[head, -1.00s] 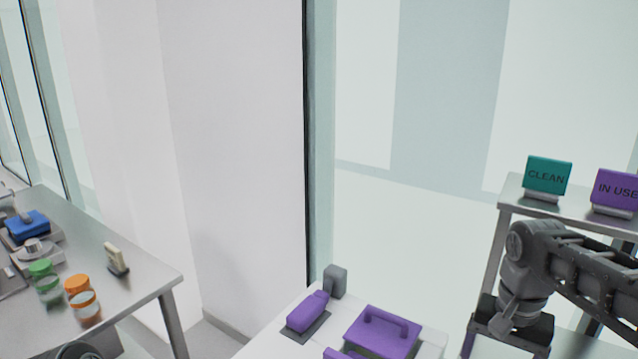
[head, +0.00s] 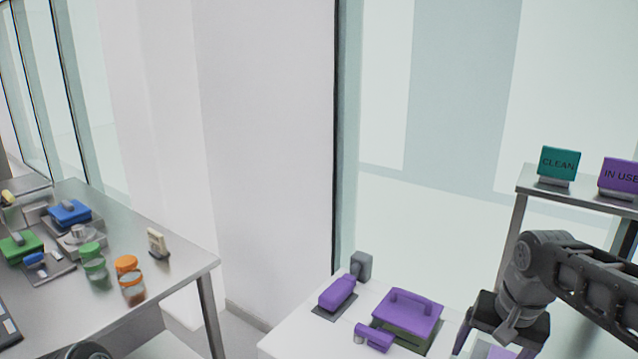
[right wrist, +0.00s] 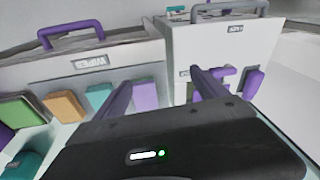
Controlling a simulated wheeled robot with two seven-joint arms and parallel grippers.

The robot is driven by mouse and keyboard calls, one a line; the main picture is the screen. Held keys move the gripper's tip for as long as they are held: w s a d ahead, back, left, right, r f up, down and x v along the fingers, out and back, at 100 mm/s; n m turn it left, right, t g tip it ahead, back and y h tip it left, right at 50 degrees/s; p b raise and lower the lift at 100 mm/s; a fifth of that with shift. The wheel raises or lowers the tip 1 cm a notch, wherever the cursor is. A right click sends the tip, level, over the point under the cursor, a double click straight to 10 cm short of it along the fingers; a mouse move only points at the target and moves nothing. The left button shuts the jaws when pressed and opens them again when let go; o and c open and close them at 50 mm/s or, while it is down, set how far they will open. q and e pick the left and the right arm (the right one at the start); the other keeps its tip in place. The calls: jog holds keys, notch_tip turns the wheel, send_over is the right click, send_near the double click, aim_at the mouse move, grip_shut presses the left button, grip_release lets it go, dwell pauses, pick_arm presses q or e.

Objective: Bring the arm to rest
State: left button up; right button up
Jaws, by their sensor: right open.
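My right arm (head: 545,265) comes in from the right in the head view, in front of the metal shelf. Its dark wrist end hangs low near the bottom edge, and the fingertips are hard to make out there. In the right wrist view my right gripper (right wrist: 162,92) has its two fingers spread apart with nothing between them. Pale bins stand beyond the fingers. The left gripper is not in the views; only a dark rounded part shows at the bottom left of the head view.
A purple-handled bin (right wrist: 85,65) labelled WIPES and a grey-handled bin (right wrist: 222,50) stand close ahead. The left metal table (head: 180,262) holds several jars and tools. CLEAN (head: 558,164) and IN USE signs (head: 620,177) top the shelf.

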jog(key=w+a+f+n+t+y, duration=0.2)
jog(key=w+a+f+n+t, duration=0.1)
jog(key=w+a+f, duration=0.6)
jog(key=s+a+f+n, duration=0.1)
jog(key=s+a+f, duration=0.15)
jog(key=f, duration=0.35)
jog(key=s+a+f, duration=0.2)
jog(key=a+f, duration=0.1)
jog(key=f, duration=0.4)
jog(key=s+a+f+g+y, duration=0.1)
jog(key=s+a+f, duration=0.3)
jog(key=s+f, duration=0.5)
jog(key=s+a+f+g, duration=0.3)
jog(key=s+a+f, duration=0.2)
jog(key=s+f, duration=0.4)
jog(key=s, duration=0.5)
jog(key=shift+s+a+f+g+y, duration=0.3)
jog(key=shift+s+f+y, duration=0.1)
